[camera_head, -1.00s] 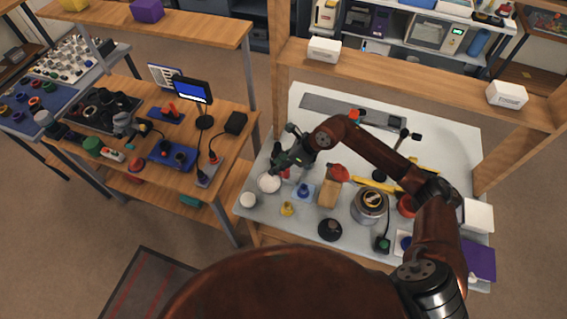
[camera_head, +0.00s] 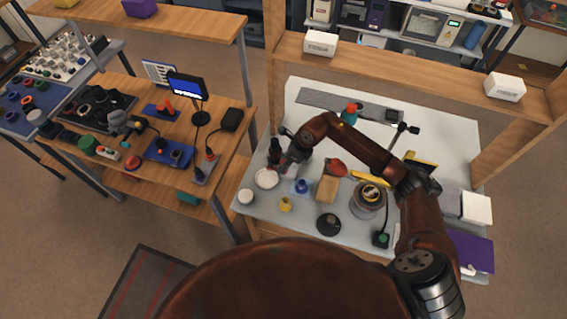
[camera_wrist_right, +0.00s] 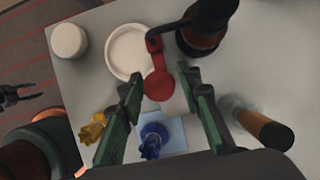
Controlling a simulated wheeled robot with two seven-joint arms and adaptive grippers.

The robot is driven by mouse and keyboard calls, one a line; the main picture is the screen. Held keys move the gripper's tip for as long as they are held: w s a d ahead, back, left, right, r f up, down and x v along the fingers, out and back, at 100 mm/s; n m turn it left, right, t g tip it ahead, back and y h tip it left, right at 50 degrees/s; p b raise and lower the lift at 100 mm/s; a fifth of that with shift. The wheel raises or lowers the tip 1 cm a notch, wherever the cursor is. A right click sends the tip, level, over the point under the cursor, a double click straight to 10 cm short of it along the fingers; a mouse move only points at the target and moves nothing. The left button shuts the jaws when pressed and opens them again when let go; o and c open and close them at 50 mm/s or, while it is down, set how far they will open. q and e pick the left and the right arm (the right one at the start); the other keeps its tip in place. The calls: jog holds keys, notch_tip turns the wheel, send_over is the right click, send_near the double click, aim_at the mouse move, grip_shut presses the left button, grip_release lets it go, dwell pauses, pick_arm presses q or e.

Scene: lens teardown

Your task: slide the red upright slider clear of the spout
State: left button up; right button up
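The red slider (camera_wrist_right: 158,84) shows in the right wrist view as a round red part with a narrow piece reaching up beside the dark arm of a bottle-like object (camera_wrist_right: 203,30), probably the spout. My right gripper (camera_wrist_right: 161,74) is open, its green-padded fingers on either side of the red part with gaps visible; whether they are level with it I cannot tell. In the head view the right gripper (camera_head: 288,163) is over the left part of the white table and largely hides the slider. My left gripper (camera_wrist_right: 18,94) appears at the wrist view's left edge, fingers apart, away from the table.
A white dish (camera_wrist_right: 126,50) lies beside the slider, with a white cylinder (camera_wrist_right: 68,40) further left. A blue knob (camera_wrist_right: 153,140), a yellow piece (camera_wrist_right: 94,130) and a wooden-handled tool (camera_wrist_right: 262,126) stand close by. A metal pot (camera_head: 367,200) and a black disc (camera_head: 328,224) are further right.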

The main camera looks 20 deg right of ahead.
jog(key=shift+c, duration=0.3)
grip_shut()
dwell(0.4)
